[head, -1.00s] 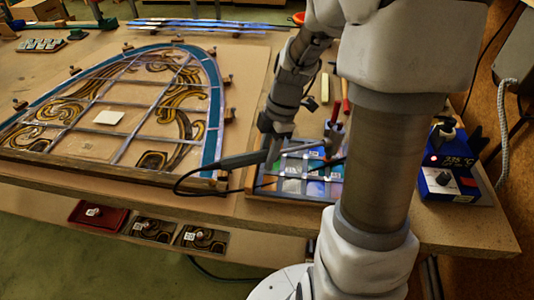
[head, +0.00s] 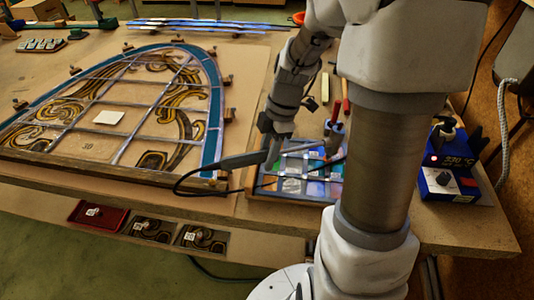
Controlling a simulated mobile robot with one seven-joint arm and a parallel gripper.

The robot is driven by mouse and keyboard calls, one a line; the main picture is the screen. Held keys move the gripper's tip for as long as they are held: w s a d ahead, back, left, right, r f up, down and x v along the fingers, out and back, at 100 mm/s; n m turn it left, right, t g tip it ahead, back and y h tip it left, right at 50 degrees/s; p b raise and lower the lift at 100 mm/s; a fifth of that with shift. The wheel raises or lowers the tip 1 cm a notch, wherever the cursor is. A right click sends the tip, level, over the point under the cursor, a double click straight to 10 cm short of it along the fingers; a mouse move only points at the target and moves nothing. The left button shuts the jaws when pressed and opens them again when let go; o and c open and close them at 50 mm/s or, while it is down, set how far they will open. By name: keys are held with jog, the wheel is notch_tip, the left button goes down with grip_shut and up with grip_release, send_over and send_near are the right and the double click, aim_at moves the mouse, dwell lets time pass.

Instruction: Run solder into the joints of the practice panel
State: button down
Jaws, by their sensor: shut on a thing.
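The practice panel (head: 291,187) is a small leaded panel of coloured glass squares on a board near the table's front edge. My gripper (head: 273,152) is low over its left side, shut on the soldering iron (head: 238,161). The iron's dark handle sticks out to the left, and its black cable loops down and back. A pale rod-like part points right over the panel's far edge. My arm hides the panel's right side. I cannot tell whether the iron's tip touches a joint.
A blue soldering station (head: 447,178) with a lit display stands right of my arm. A large arched leaded window (head: 118,107) fills the table's left. Red-handled tools (head: 336,112) stand behind the panel. A red tray (head: 98,215) sits on a shelf below.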

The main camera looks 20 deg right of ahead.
jog(key=shift+r, duration=0.1)
dwell(0.3)
jog(key=shift+a+p+v, duration=0.25)
jog(key=shift+p+v, duration=0.4)
jog(key=shift+v, duration=0.3)
jog(key=shift+a+p+v, duration=0.2)
jog(key=shift+p+v, duration=0.5)
jog(key=shift+v, duration=0.25)
jog(key=shift+a+p+v, duration=0.25)
jog(key=shift+p+v, duration=0.4)
jog(key=shift+v, duration=0.3)
jog(key=shift+r, duration=0.15)
